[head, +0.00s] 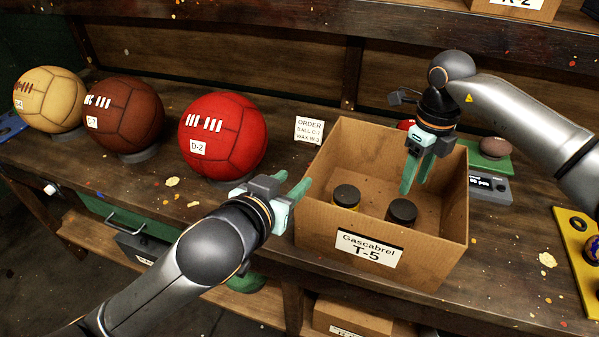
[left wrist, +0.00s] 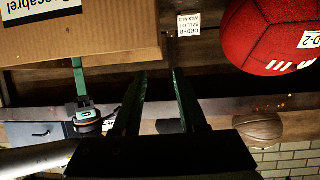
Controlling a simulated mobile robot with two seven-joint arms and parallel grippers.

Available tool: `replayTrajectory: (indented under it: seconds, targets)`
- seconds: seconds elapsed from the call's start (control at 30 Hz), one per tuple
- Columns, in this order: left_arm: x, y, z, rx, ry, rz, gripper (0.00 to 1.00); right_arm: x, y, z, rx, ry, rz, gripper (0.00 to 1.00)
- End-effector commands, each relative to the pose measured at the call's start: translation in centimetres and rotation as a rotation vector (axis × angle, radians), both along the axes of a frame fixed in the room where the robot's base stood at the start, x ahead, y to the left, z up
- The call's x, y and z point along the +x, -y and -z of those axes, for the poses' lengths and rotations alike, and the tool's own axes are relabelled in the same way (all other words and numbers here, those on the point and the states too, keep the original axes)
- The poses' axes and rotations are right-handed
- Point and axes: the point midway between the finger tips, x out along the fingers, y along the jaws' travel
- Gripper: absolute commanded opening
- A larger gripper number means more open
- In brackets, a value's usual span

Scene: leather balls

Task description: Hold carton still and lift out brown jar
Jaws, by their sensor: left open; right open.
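The open cardboard carton (head: 322,240), labelled T-5, stands on the bench. Inside are two black-lidded jars. The left jar (head: 346,195) shows a strip of yellow below its lid. The right jar (head: 402,211) shows mostly its lid, so its body colour is hard to tell. My left gripper (head: 292,200) is open and empty at the carton's left wall; I cannot tell whether it touches. The carton (left wrist: 90,40) also shows upside down in the left wrist view. My right gripper (head: 415,180) is open, pointing down into the carton behind the right jar, with nothing between its fingers.
A red ball (head: 223,135), a dark brown ball (head: 123,113) and a tan ball (head: 50,98) sit on the bench to the left. An order card (head: 309,129) stands behind the carton's left corner. A scale (head: 490,188) and a yellow tray (head: 574,250) are at the right.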

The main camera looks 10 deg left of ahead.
Motion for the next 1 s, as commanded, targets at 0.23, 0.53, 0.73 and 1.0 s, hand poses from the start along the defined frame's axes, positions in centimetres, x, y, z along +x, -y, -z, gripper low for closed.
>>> replayTrajectory:
  seconds: [0.23,0.53,0.73,1.0]
  targets:
    - [3.9,0.6,1.6,0.004,-0.001,-0.004,0.41,0.0,0.0,0.0,0.000,0.000,0.000,0.50]
    - [8.5,1.6,3.6,0.002,-0.001,-0.002,0.41,0.0,0.0,0.0,0.000,0.000,0.000,0.50]
    - [10.2,1.9,4.3,0.002,0.000,-0.001,0.41,0.0,0.0,0.0,0.000,0.000,0.000,0.50]
    - [10.6,2.1,4.5,0.000,0.000,0.000,0.41,0.0,0.0,0.0,0.000,0.000,0.000,0.50]
